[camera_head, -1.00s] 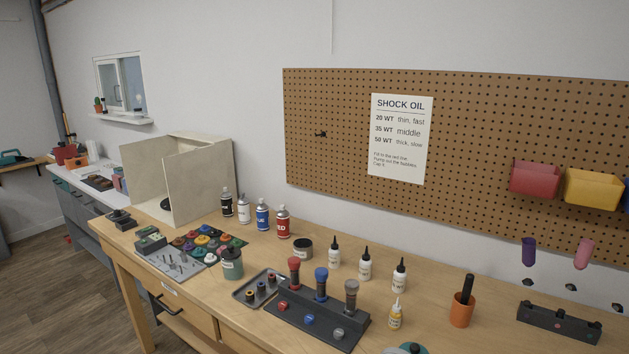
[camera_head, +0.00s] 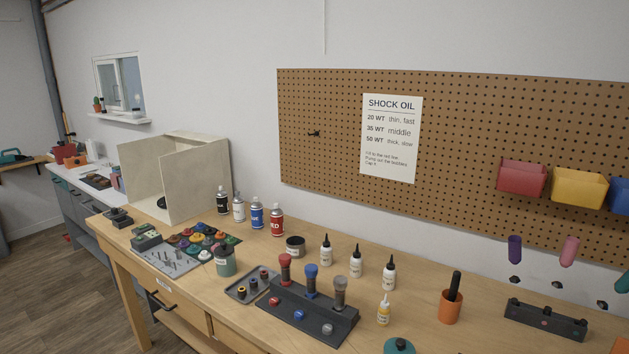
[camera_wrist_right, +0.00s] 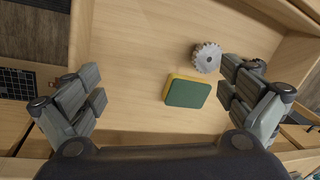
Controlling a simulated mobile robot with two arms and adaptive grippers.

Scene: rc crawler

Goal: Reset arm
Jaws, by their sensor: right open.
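My right gripper (camera_wrist_right: 160,92) shows in the right wrist view with its two fingers spread wide apart. It is open and nothing is between its fingertips. Below it is a wooden drawer (camera_wrist_right: 130,45) seen from above, with a green and yellow sponge-like block (camera_wrist_right: 188,92) and a grey toothed gear (camera_wrist_right: 207,57) in it. The gear lies close to the right finger in the picture, and I cannot tell the height between them. Neither gripper shows in the head view, and the left gripper is in no view.
The workbench (camera_head: 185,290) holds a black shock stand (camera_head: 310,312), a small tray (camera_head: 250,285), white bottles (camera_head: 357,260), spray cans (camera_head: 257,213), an orange cup (camera_head: 450,306) and an open booth (camera_head: 190,180). A pegboard (camera_head: 450,130) with bins hangs behind.

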